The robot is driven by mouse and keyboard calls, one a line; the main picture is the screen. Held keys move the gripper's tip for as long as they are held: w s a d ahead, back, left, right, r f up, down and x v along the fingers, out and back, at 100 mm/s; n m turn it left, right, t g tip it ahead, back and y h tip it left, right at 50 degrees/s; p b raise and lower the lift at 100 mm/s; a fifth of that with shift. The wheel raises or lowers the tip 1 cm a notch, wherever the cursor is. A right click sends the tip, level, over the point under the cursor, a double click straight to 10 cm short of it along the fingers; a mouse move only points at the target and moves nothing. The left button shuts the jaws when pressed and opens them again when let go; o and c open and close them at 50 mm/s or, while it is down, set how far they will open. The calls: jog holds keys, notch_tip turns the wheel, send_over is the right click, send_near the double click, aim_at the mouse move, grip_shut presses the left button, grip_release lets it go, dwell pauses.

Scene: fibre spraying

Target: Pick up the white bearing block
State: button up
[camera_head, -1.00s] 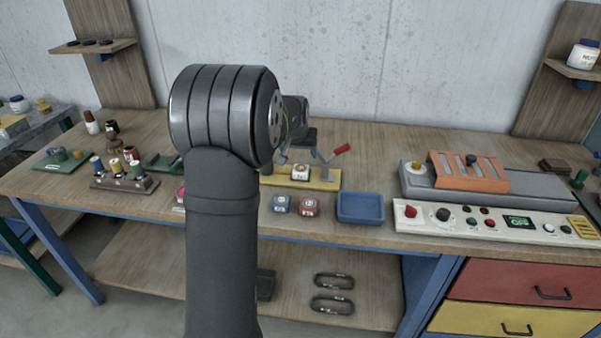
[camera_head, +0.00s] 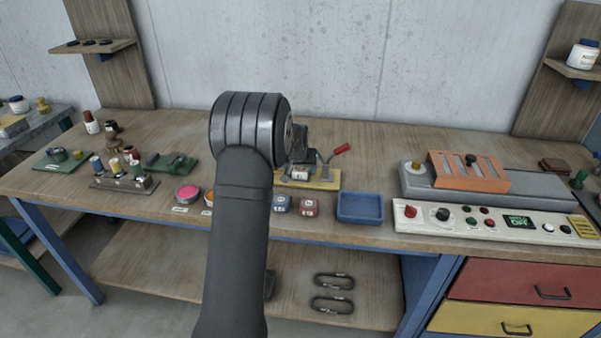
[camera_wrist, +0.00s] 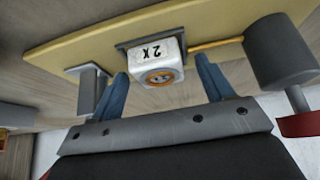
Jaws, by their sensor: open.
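The white bearing block (camera_wrist: 154,60) has a dark label on its side and an orange-brown ring on the face towards me. It sits on the yellow fixture plate (camera_wrist: 60,45), against a grey bracket. My gripper (camera_wrist: 160,82) is open, with one blue finger on each side of the block and gaps left between. The yellow plate (camera_head: 322,184) shows below the block.
A red-handled clamp (camera_head: 341,149) stands right of the block; its grey cylinder (camera_wrist: 278,50) is close to one finger. A control panel (camera_head: 480,219) is further right.

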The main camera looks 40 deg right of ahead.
jog(key=c, duration=1.4)
jog(key=shift+o, duration=0.2)
jog(key=shift+r, duration=0.15)
